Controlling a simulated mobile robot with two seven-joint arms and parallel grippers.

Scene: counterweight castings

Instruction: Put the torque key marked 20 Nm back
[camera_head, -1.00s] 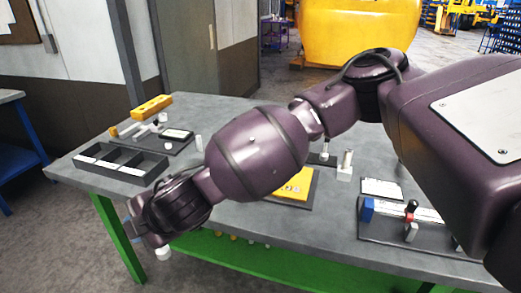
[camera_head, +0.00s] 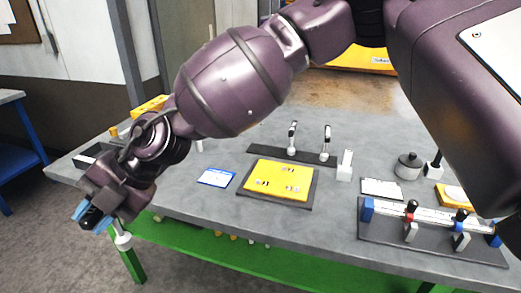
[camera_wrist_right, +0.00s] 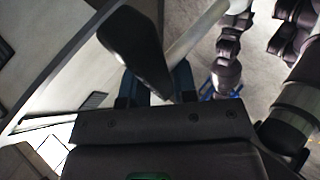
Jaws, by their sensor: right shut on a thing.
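My right gripper (camera_head: 95,218) is shut on a torque key in front of the table's left front edge. The key's pale round end (camera_head: 123,240) shows beside the blue fingers. A dark part of the held key (camera_wrist_right: 135,45) shows between the fingers in the right wrist view. No 20 Nm mark can be read. Two other keys with dark tops (camera_head: 293,135) and (camera_head: 326,140) stand upright on a dark rail (camera_head: 265,151) at the table's back. A purple limb with blue at its end (camera_wrist_right: 228,80), perhaps my left gripper, shows small in the right wrist view; its jaws are unclear.
A yellow plate (camera_head: 280,178) lies on a dark mat mid-table, beside a blue-and-white card (camera_head: 215,177). A pale block (camera_head: 345,165) stands right of them. My right arm hides the left back.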

